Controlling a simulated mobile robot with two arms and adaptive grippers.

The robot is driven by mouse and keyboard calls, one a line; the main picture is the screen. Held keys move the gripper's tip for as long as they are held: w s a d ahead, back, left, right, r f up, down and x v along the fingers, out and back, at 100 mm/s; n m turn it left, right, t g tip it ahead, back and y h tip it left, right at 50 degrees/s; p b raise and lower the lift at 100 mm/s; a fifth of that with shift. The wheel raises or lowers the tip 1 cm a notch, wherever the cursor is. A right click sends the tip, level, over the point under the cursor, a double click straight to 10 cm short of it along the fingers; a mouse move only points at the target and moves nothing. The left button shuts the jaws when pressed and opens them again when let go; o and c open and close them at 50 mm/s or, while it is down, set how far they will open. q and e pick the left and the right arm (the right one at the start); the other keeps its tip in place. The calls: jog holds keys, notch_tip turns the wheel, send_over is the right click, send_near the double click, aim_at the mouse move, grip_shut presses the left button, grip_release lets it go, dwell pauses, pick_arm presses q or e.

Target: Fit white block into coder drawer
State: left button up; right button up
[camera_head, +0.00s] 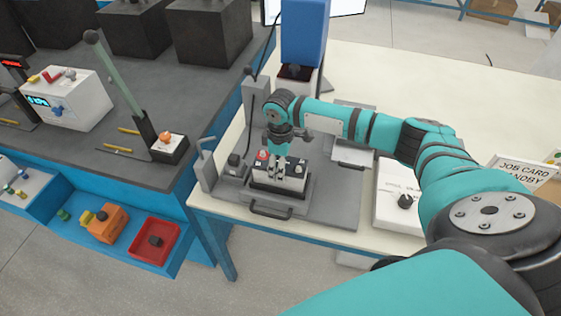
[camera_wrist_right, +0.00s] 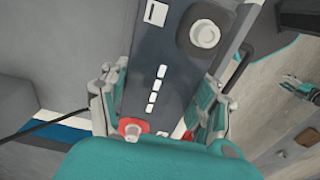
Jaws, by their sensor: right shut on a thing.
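I cannot tell whether the block rests fully on the drawer floor. In the right wrist view, the right gripper's fingers (camera_wrist_right: 160,105) stand either side of a dark surface with white marks. A small teal shape (camera_wrist_right: 297,84) at the right edge may be my left gripper; its fingers are unclear.
A blue column (camera_head: 304,35) stands behind the coder. A white box with a dark knob (camera_head: 390,195) and a job card (camera_head: 524,172) stand to the right. A dark bench (camera_head: 75,145) with a lever stands left. Below it are an orange bin (camera_head: 108,225) and red bin (camera_head: 155,256).

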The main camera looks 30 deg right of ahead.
jog(key=shift+r, duration=0.15)
jog(key=o, duration=1.7)
jog(key=shift+s, duration=0.1)
jog(key=shift+r, duration=0.35)
pick_arm(q)
jog(key=shift+s+a+f+b, duration=0.1)
jog(key=shift+s+f+b, duration=0.05)
jog(key=shift+f+b, duration=0.45)
jog(key=shift+s+f+b, duration=0.15)
jog(key=shift+f+b, duration=0.45)
pick_arm(e)
notch_tip(320, 180, up, 11)
jog(key=shift+r, duration=0.15)
pick_arm(q)
jog(key=shift+s, duration=0.1)
